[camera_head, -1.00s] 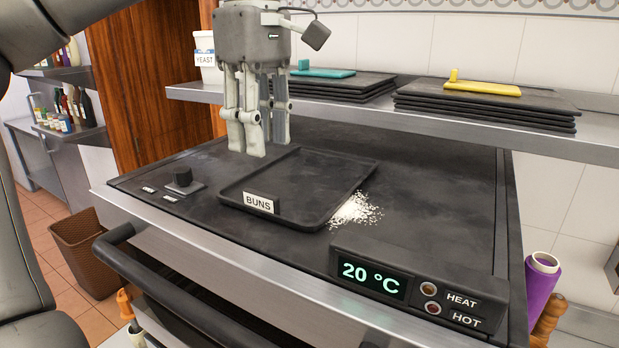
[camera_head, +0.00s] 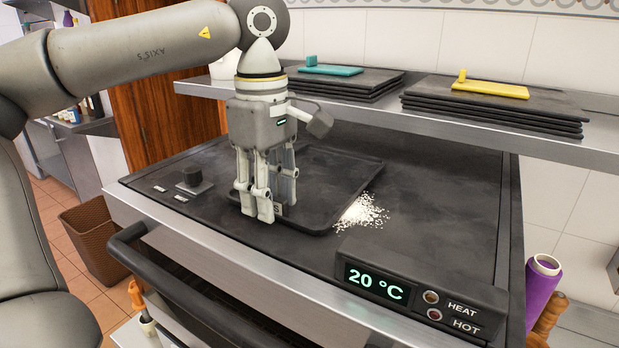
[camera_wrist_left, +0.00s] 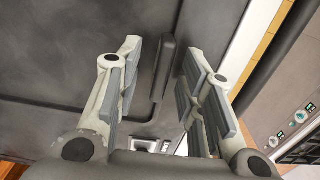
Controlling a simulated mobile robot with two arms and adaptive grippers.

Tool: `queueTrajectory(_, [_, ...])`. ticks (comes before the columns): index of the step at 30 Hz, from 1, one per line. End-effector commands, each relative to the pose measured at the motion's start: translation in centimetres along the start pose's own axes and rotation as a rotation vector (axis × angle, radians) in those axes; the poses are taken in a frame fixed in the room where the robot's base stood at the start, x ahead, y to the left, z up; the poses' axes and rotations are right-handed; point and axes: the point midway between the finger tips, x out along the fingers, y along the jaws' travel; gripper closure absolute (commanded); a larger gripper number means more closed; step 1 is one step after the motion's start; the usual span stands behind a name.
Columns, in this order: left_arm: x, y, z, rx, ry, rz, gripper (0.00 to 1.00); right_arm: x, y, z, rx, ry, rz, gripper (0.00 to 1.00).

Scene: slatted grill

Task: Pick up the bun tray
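The bun tray (camera_head: 345,172) is a dark, low-rimmed tray lying flat on the black worktop. In the left wrist view the gripper (camera_wrist_left: 160,58) is open. Part of the tray floor (camera_wrist_left: 60,50) shows at the left there. My right gripper is in neither view.
White grains (camera_head: 362,211) lie at the tray's right edge. A control box (camera_head: 420,285) reading 20 °C is at the front right, and a knob (camera_head: 191,177) at the left. A steel shelf (camera_head: 395,108) with dark stacked trays runs behind. The worktop's right side is clear.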

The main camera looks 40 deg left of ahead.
Motion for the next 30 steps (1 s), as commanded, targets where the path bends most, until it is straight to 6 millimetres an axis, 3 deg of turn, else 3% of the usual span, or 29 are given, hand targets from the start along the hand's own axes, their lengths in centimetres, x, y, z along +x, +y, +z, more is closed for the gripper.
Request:
queueTrajectory(6, [0.06,0.00,0.00,0.000,0.000,0.000,0.67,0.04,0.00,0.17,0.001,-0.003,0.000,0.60])
queueTrajectory(14, [0.04,-0.01,0.00,0.000,0.000,-0.001,1.00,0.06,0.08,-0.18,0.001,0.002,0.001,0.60])
queueTrajectory(30, [-0.22,0.03,-0.01,-0.001,0.001,0.001,1.00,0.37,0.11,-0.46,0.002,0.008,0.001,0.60])
